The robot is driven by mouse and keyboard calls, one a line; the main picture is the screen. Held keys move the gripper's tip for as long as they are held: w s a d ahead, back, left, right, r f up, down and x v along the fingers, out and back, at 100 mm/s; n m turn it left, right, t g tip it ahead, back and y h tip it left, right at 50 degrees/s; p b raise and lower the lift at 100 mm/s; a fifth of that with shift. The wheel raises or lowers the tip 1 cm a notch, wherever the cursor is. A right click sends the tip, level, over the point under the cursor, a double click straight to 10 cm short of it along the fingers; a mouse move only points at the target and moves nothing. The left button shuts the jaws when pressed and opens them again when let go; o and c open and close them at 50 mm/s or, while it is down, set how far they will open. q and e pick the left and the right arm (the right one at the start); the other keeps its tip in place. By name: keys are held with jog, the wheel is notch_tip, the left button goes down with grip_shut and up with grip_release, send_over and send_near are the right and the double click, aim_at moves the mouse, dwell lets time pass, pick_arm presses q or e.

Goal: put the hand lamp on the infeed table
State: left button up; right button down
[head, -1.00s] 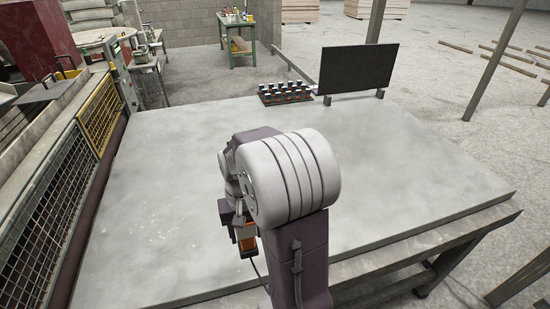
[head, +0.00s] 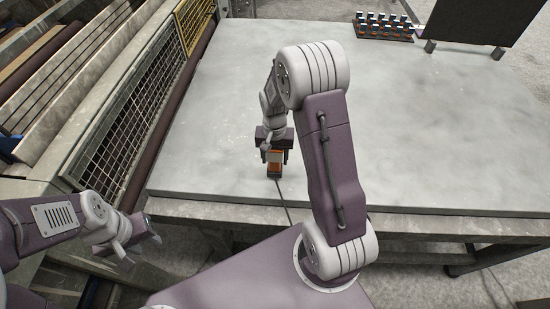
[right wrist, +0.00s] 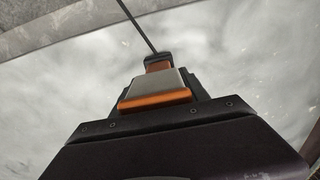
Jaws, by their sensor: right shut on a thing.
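The hand lamp (head: 274,161) is a small orange and black block with a dark cable trailing toward the front edge. My right gripper (head: 273,150) points down and is shut on it; the lamp is low at the front part of the grey infeed table (head: 430,130). I cannot tell whether the lamp touches the top. In the right wrist view the lamp (right wrist: 155,95) shows its grey panel and orange body, with the jaws largely hidden. My left gripper (head: 148,236) is low at the left, off the table's front corner, its jaws unclear.
A rack of small pegs (head: 384,27) and a dark panel on feet (head: 478,20) stand at the table's back right. A yellow and grey mesh guard (head: 145,100) runs along the left side. The table's middle and right are clear.

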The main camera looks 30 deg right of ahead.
jog(key=shift+w+f, duration=0.15)
jog(key=shift+f, duration=0.55)
jog(key=c, duration=0.6)
grip_release()
jog(key=shift+f, duration=0.1)
notch_tip(320, 180, up, 12)
jog(key=shift+r, duration=0.2)
jog(key=s+a+f+n, duration=0.1)
jog(key=s+a+n, duration=0.1)
jog(key=s, duration=0.2)
jog(key=s+a+f+n, duration=0.1)
jog(key=s+a+n, duration=0.1)
jog(key=s, duration=0.2)
jog(key=s+a+f+n+t, duration=0.1)
jog(key=s+a+f+n, duration=0.1)
jog(key=s, duration=0.2)
jog(key=shift+s+a, duration=0.1)
jog(key=shift+s, duration=0.1)
